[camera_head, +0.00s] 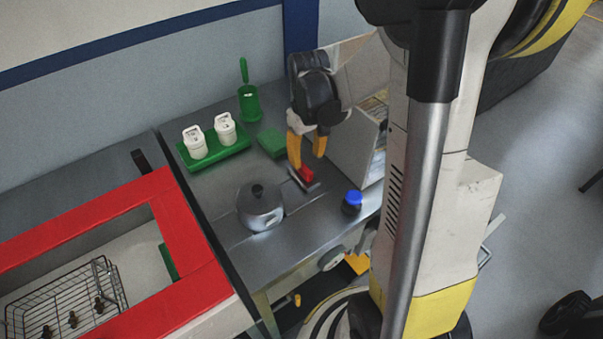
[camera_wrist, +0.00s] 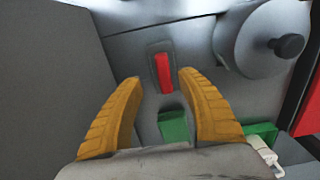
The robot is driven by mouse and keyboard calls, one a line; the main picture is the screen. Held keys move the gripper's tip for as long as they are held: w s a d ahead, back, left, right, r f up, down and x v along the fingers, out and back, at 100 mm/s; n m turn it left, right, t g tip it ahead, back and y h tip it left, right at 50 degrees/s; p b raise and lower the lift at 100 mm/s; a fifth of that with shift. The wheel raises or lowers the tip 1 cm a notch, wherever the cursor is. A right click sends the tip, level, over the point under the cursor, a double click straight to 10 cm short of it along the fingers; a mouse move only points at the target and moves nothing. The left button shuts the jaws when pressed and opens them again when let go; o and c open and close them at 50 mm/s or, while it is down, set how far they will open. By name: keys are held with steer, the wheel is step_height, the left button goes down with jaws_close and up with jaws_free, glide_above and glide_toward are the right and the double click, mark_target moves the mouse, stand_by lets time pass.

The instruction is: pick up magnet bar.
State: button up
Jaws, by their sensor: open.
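The magnet bar (camera_head: 307,175) looks like a red bar on a dark grey base, lying on the metal workbench (camera_head: 285,236). In the wrist view the red bar (camera_wrist: 163,72) shows upright in the picture, just beyond and between my fingertips. My gripper (camera_head: 307,160) has yellow fingers pointing down over the bar. In the wrist view my gripper (camera_wrist: 159,79) is open, with nothing between its fingers. The exact height of the fingertips above the bar cannot be told.
A lidded metal pot (camera_head: 261,207) stands close to the bar, and a blue-capped jar (camera_head: 352,202) stands right of it. A grey box-like housing (camera_head: 357,148) rises beside my gripper. A green block (camera_head: 271,142) and a green tray (camera_head: 214,156) with two white containers lie behind.

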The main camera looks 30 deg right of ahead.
mark_target(304, 166)
steer(key=f, duration=0.1)
steer(key=f+b, duration=0.1)
steer(key=f, duration=0.1)
steer(key=f+b, duration=0.1)
steer(key=f, duration=0.1)
steer(key=shift+w+a+f, duration=0.1)
steer(key=shift+w+a, duration=0.25)
jaws_close()
